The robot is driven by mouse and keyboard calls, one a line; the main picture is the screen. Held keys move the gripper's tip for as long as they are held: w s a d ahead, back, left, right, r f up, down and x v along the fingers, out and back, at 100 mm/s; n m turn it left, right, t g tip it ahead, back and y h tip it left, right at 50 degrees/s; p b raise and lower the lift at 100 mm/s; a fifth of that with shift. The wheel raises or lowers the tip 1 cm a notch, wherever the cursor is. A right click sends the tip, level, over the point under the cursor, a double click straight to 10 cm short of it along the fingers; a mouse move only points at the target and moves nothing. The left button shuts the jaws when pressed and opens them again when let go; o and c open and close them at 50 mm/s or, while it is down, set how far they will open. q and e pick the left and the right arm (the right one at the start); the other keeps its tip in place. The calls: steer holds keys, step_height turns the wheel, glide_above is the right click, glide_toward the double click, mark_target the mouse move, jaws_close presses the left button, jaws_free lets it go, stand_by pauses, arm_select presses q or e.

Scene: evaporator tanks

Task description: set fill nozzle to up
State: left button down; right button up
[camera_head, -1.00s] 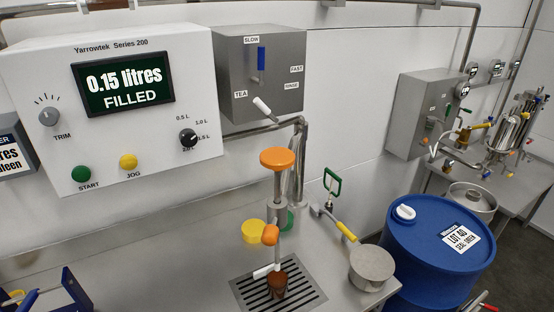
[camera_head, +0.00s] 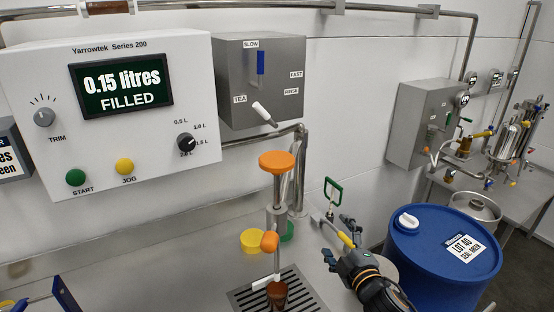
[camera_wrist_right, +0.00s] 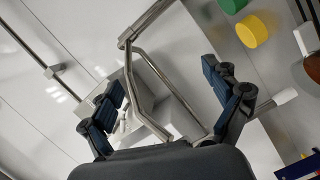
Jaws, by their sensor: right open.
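The fill nozzle is a metal column with an orange round top (camera_head: 277,161), an orange knob (camera_head: 269,241) and a white lever (camera_head: 262,282) low at its left. A small brown cup (camera_head: 277,291) is directly below it on the drain grate. In the right wrist view my open fingers (camera_wrist_right: 165,98) spread in front of bent steel pipes, with the yellow cap (camera_wrist_right: 252,30) at the upper right. My left gripper is not in view.
A filler panel (camera_head: 110,110) reading "0.15 litres FILLED" and a grey selector box (camera_head: 260,80) hang on the wall. A blue drum (camera_head: 440,250) stands at right. My right arm partly hides a metal pot. The counter left of the nozzle is mostly clear.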

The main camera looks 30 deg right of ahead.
step_height(320, 180, up, 17)
steer(key=w+n+t+y, duration=0.2)
steer(key=n+t+y, duration=0.45)
steer(key=n, duration=0.75)
steer(key=n+g+y+p, duration=0.6)
steer(key=n+g+y, duration=0.55)
steer(key=n, duration=0.95)
glide_toward(277, 158)
steer(key=x, duration=0.9)
steer(key=shift+w+a+r, duration=0.1)
steer(key=shift+w, duration=0.05)
steer(key=shift+w+a, duration=0.2)
steer(key=shift+a, duration=0.1)
